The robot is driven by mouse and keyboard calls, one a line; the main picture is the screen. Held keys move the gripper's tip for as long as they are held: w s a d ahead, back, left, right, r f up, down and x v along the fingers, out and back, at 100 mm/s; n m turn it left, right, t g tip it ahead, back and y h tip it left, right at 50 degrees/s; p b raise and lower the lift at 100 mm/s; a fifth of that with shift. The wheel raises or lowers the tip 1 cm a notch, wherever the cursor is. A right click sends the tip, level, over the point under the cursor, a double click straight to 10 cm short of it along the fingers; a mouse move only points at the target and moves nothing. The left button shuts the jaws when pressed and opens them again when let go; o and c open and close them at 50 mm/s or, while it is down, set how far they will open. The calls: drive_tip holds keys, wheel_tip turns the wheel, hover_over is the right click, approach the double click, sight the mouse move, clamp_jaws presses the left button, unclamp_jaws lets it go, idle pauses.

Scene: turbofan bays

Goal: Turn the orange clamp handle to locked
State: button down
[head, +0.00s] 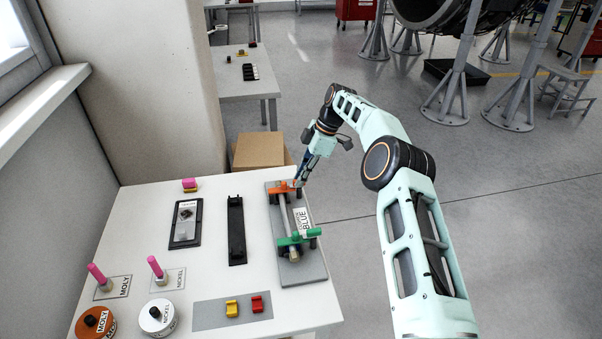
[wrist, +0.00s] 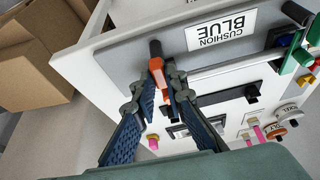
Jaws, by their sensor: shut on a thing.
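The orange clamp handle (head: 281,188) is at the far end of a grey fixture plate (head: 312,268), across a metal tube. It also shows in the wrist view (wrist: 157,66), with a black knob beside it. My gripper (head: 299,181) reaches down to the handle's right end. In the wrist view its blue padded fingers (wrist: 163,84) close around the orange handle. A green clamp handle (head: 297,238) is at the near end of the same tube. A "CUSHION BLUE" label (wrist: 221,28) lies on the plate beside the tube.
A black holder (head: 236,230) and a dark tray (head: 186,222) lie left of the fixture. Pink-handled brushes, round tins (head: 157,316) and yellow and red pieces stand nearer. A cardboard box (head: 259,150) is behind the white table. Open floor lies to the right.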

drive_tip(key=shift+n, duration=0.4)
idle(0.3)
drive_tip(key=c, duration=2)
unclamp_jaws()
drive_tip(key=shift+o, duration=0.2)
drive_tip(key=shift+f+m+b, duration=0.1)
drive_tip(key=shift+m+b, duration=0.3)
